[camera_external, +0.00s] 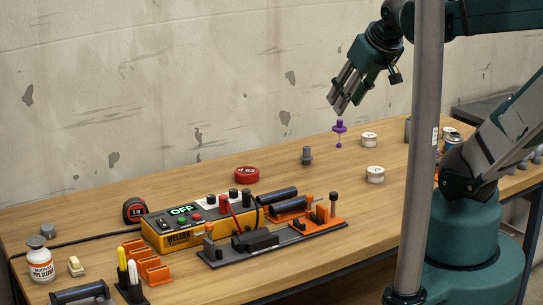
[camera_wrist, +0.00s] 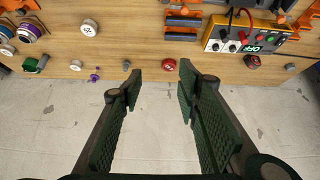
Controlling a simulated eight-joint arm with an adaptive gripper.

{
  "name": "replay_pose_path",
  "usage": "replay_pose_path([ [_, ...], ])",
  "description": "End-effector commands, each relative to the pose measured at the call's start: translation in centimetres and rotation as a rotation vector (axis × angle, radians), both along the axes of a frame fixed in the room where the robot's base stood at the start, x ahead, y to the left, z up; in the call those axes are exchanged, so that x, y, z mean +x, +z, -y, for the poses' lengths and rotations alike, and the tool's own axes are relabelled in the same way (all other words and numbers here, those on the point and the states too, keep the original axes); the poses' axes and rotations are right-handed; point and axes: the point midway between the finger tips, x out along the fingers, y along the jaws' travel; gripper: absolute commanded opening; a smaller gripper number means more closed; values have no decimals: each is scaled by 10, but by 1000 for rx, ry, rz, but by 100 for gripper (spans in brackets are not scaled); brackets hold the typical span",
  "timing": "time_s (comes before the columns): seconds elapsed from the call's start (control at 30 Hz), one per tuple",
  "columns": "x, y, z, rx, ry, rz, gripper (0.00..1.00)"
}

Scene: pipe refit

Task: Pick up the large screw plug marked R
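My gripper (camera_external: 345,103) is high above the back of the bench, empty, with its fingers apart. In the wrist view, the two fingers of my gripper (camera_wrist: 156,75) stand wide with nothing between them. No letter R is legible, so I cannot tell for certain which piece is the large screw plug. A grey plug-like piece (camera_external: 307,155) stands upright near the back edge; it also shows in the wrist view (camera_wrist: 126,64). A smaller grey piece (camera_external: 48,231) sits at the far left. White round caps (camera_external: 369,139) (camera_external: 375,174) lie to the right, their marks unreadable.
A purple piece with a thin stem (camera_external: 339,128) is below my gripper. A red disc (camera_external: 245,175) lies left of the grey piece. A yellow welder box (camera_external: 190,222) and an orange-grey fixture (camera_external: 270,240) fill the middle front. The wall (camera_external: 150,100) borders the bench (camera_external: 190,285).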

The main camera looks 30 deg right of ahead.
Motion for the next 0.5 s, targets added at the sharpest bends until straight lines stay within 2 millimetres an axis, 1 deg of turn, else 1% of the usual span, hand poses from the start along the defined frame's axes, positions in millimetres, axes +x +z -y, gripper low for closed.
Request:
replay_pose_path([
  [0.23, 20, 7, 5, -41, 51, -31, 33],
  [0.5, 53, 15, 13, -106, 138, -81, 33],
])
